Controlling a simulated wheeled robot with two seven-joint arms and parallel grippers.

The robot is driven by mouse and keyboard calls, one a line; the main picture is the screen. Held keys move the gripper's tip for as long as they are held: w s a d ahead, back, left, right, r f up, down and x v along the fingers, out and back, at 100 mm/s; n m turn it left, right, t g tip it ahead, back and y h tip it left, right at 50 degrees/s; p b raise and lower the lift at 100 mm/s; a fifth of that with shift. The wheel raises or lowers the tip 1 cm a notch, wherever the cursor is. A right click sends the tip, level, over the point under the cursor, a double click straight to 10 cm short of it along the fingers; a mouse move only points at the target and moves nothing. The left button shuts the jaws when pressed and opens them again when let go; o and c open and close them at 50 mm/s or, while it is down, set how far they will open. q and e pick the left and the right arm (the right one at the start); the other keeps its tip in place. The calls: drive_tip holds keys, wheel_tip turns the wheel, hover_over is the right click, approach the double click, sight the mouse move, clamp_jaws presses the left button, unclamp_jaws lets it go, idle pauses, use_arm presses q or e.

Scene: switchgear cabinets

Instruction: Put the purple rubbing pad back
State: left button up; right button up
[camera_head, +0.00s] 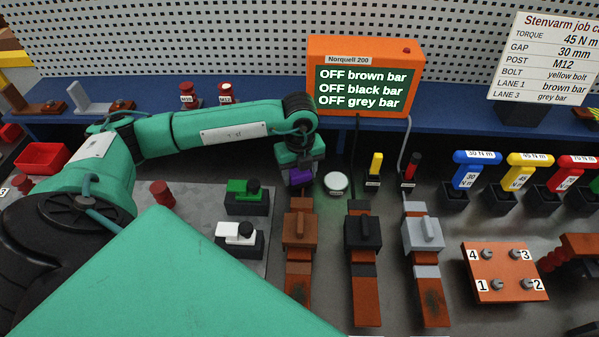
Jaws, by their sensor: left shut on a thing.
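The purple rubbing pad (300,177) is a small purple block under my left gripper (299,165), near the middle of the view. My left gripper points down and is shut on the pad, above the bench behind the brown bar (299,229). The fingertips are small and partly hidden by the wrist. A green pad (238,187) and a white pad (232,229) sit in dark holders on a grey plate (262,258) at the left. My arm hides part of that plate. My right gripper is not in view.
A black bar (363,231) and a grey bar (422,234) stand right of the brown one. A round white disc (336,182) and yellow (376,164) and red (409,168) probes are near the pad. An orange meter (366,50) stands on the blue shelf (455,128).

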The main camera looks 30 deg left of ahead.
use_arm(q)
drive_tip(key=shift+f, duration=0.4)
drive_tip(key=shift+f, duration=0.1)
drive_tip(key=shift+f, duration=0.15)
drive_tip(key=o, duration=1)
